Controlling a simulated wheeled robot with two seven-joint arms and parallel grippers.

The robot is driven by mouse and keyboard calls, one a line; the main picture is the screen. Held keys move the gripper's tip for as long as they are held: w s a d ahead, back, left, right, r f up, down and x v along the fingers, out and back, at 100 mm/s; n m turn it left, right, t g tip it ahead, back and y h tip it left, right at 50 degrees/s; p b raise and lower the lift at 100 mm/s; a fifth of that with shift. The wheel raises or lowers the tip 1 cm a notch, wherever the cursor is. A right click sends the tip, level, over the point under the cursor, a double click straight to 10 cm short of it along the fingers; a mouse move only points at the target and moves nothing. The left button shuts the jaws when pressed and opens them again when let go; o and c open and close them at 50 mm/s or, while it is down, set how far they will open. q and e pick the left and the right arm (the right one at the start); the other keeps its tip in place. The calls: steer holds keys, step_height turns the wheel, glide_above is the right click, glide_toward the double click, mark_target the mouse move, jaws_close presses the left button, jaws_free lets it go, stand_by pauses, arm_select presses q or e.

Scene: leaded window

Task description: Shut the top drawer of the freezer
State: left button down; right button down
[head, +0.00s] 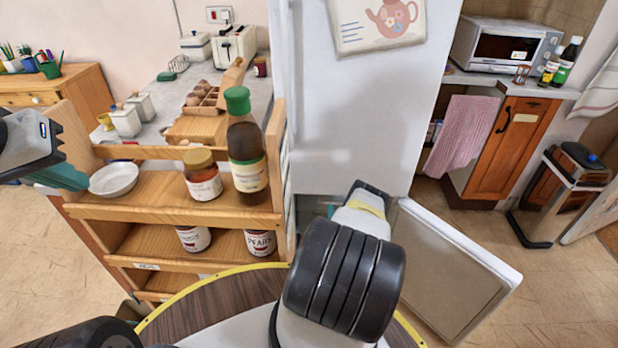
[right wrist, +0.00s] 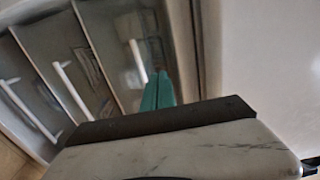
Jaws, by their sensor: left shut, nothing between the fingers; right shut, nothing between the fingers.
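The white fridge-freezer (head: 350,110) stands ahead in the head view. Its lower freezer door (head: 455,275) hangs open to the right. The right wrist view is turned sideways and shows several freezer drawers with pale handles. The drawer nearest the fingers (right wrist: 118,42), with its handle (right wrist: 138,62), seems to be the top one; I cannot tell how far out it stands. My right gripper (right wrist: 158,92) is shut and empty, with its teal fingertips at or close to this drawer's front; contact is unclear. My left gripper (head: 68,177) is shut and empty beside the wooden shelf unit.
The wooden shelf unit (head: 170,210) stands close on the left, holding a white bowl (head: 114,179), a jar (head: 202,175) and a green-capped bottle (head: 246,150). A counter with a microwave (head: 505,46) is at the back right.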

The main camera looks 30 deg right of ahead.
steer(key=x, duration=0.8)
steer(key=shift+w+d, duration=0.15)
steer(key=shift+w, duration=0.2)
